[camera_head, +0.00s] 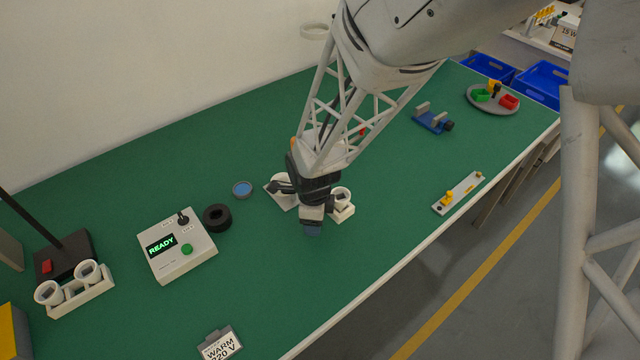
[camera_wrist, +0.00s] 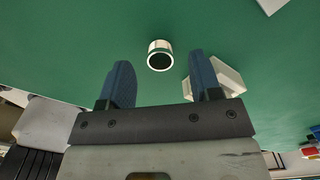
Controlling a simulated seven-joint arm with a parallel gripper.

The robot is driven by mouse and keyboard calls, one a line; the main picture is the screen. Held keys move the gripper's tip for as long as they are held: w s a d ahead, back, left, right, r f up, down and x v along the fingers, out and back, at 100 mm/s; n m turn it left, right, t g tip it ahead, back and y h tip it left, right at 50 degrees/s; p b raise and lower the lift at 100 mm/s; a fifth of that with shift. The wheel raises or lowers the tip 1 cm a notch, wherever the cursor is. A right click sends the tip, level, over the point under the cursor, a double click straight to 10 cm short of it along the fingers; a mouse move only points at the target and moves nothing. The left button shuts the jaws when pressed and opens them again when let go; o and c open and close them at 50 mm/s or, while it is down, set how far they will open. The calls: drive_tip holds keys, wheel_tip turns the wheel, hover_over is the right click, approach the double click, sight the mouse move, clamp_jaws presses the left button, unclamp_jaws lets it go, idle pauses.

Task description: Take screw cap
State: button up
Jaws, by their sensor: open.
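A short white cylinder with a dark round opening, which looks like the screw cap (camera_wrist: 160,48), shows in the wrist view against the green bench. It lies ahead of my gripper (camera_wrist: 160,78), in line with the gap between the blue-grey fingers. The fingers are apart with nothing between them. A white block (camera_wrist: 228,76) shows behind the right finger and is partly hidden by it. In the head view my gripper (camera_head: 312,226) is low over the bench. A white ring-topped holder (camera_head: 342,200) is partly behind it. I cannot tell which white piece there is the cap.
A white plate (camera_head: 284,198) is close by. A yellow-ended white bar (camera_head: 460,193) lies right. The front bench middle is clear.

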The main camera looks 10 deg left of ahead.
drive_tip(key=shift+f, duration=1.05)
drive_tip(key=c, duration=1)
